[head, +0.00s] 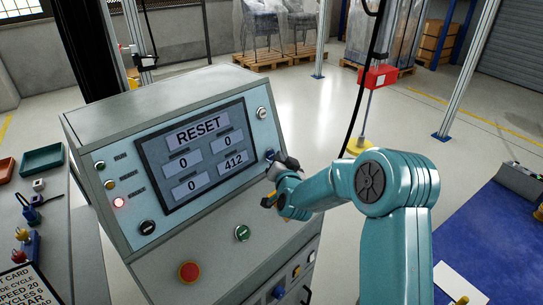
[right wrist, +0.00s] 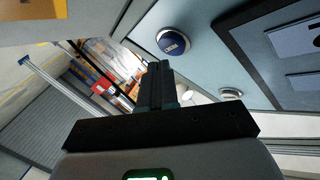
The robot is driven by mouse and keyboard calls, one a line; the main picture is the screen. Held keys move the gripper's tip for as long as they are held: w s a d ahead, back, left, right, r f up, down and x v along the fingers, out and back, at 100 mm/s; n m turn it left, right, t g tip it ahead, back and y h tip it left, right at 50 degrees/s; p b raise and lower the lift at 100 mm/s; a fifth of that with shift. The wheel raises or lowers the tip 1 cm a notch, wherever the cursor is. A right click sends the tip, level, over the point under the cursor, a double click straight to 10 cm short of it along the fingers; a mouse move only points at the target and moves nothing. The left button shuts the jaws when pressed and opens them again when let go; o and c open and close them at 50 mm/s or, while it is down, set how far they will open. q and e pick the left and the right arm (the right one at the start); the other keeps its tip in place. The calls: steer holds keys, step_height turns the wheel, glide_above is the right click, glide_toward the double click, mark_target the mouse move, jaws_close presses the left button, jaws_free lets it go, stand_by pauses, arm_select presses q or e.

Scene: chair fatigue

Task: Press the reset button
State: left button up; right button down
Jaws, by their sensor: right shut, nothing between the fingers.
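The grey control console (head: 140,103) has a tilted light-blue panel with a screen (head: 197,152) reading RESET, with 0, 0, 0 and 412 below. A blue button (head: 270,154) sits to the right of the screen, partly hidden by my gripper. In the right wrist view a blue round button (right wrist: 173,42) with a pale ring shows just beyond the fingertips; its lettering is too small to read. My right gripper (head: 271,174) is shut and empty, close to the panel beside this button. Its fingertips (right wrist: 161,66) appear apart from the button, though contact is hard to judge. My left gripper is out of view.
A workbench with trays (head: 42,159) stands left. A blue mat (head: 490,245) lies right. Floor behind is mostly clear.

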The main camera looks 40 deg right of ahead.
steer(key=shift+w+f+b, duration=0.15)
steer(key=shift+w+b, duration=0.1)
steer(key=shift+b, duration=0.1)
steer(key=shift+w, duration=0.2)
steer(key=shift+w+a+b, duration=0.1)
steer(key=shift+w+b, duration=0.25)
stand_by(0.6)
steer(key=shift+s, duration=0.3)
steer(key=shift+s+b, duration=0.5)
